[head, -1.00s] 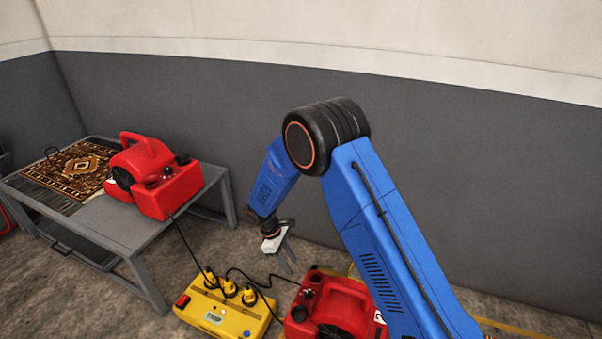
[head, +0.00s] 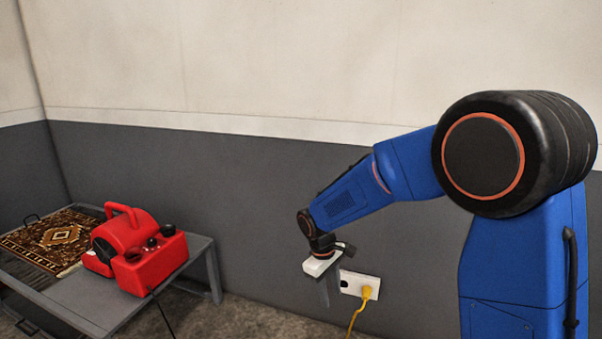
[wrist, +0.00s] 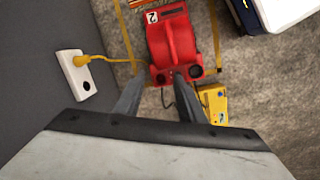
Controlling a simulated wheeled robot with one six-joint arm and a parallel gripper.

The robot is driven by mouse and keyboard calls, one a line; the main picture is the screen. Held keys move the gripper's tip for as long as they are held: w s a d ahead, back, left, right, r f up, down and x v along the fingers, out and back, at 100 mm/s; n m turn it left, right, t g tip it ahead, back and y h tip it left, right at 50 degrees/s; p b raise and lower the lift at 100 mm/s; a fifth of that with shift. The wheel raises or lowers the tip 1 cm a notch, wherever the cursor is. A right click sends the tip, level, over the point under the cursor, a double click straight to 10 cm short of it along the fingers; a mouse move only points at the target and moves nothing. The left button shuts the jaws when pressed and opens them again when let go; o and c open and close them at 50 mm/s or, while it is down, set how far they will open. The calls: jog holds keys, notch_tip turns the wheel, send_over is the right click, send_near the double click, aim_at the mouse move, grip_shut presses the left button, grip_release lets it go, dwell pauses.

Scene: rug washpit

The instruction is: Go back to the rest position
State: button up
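My gripper (head: 328,290) hangs pointing down in front of the grey wall, at the end of my raised blue arm. In the wrist view its two grey fingers (wrist: 158,97) stand apart with nothing held between them. The floor and a red machine marked 2 (wrist: 172,45) lie well below the fingers, not touched by them.
A grey table (head: 90,299) at left carries a red blower (head: 134,250) and a patterned rug (head: 52,240). A white wall socket (head: 352,284) with a yellow plug is behind my gripper. A yellow power box (wrist: 212,101) sits on the floor.

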jog(key=s+d+r+m+t+y, duration=0.1)
jog(key=s+d+r+m+t, duration=0.15)
jog(key=s+d+r, duration=0.65)
jog(key=s+d+r+m+t+y, duration=0.1)
jog(key=s+d+r+m, duration=0.3)
jog(key=s+d+r, duration=0.5)
jog(key=s+d+f+m+t, duration=0.1)
jog(key=s+d+f+m, duration=0.1)
jog(key=s, duration=0.9)
jog(key=shift+s+d+f+m, duration=0.2)
jog(key=shift+s+f+m, duration=0.15)
jog(key=shift+m, duration=0.2)
